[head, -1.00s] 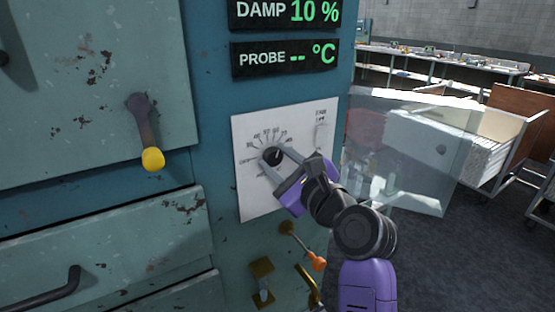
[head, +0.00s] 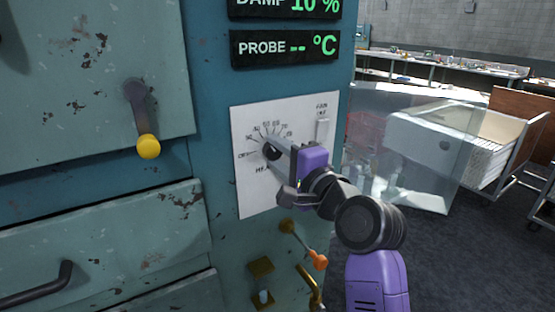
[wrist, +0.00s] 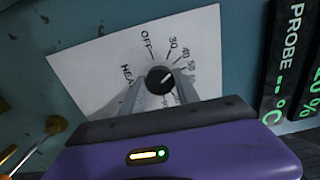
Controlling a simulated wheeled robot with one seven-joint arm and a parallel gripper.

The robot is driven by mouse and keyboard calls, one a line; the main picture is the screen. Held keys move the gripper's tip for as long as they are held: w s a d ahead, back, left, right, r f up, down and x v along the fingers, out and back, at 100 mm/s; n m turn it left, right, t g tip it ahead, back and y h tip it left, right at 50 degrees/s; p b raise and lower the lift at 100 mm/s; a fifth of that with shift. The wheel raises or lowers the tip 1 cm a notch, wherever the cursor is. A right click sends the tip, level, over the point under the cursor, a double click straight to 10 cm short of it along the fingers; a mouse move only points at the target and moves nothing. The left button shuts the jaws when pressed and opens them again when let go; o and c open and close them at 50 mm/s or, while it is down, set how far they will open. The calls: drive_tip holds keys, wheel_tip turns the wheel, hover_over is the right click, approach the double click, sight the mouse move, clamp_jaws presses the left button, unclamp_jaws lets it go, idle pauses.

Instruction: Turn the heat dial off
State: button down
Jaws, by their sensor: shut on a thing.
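The heat dial (head: 270,150) is a small round black knob on a white panel (head: 252,196) with a printed scale. The wrist view shows the knob (wrist: 160,80) close up, with OFF printed above it and rising numbers running round to the right. A pale mark on the knob seems to point up and right, towards the numbers and away from OFF. My gripper (head: 273,151) is shut on the knob, one finger on each side of it in the wrist view (wrist: 161,84). In the head view the fingers hide part of the knob and scale.
A fan switch (head: 322,130) sits on the panel's right. The PROBE display (head: 285,48) above shows no number. A yellow-knobbed handle (head: 148,146) sticks out at left, and an orange-tipped lever (head: 318,261) below. A clear pane (head: 400,150) stands right of the cabinet.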

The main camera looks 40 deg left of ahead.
drive_tip(key=n+b, duration=0.1)
drive_tip(key=n, duration=0.1)
drive_tip(key=n+b, duration=0.1)
drive_tip(key=n, duration=0.1)
drive_tip(key=n+b, duration=0.1)
drive_tip(key=n, duration=0.1)
drive_tip(key=shift+f+b, duration=0.3)
drive_tip(key=n+b, duration=0.3)
drive_tip(key=n, duration=0.3)
drive_tip(key=shift+r+n, duration=0.1)
drive_tip(key=shift+n, duration=0.3)
drive_tip(key=c, duration=0.9)
unclamp_jaws()
drive_tip(key=shift+r, duration=0.1)
drive_tip(key=shift+d, duration=0.15)
drive_tip(key=v, duration=0.7)
drive_tip(key=shift+d+b, duration=0.3)
drive_tip(key=shift+b, duration=0.15)
drive_tip(key=shift+s, duration=0.1)
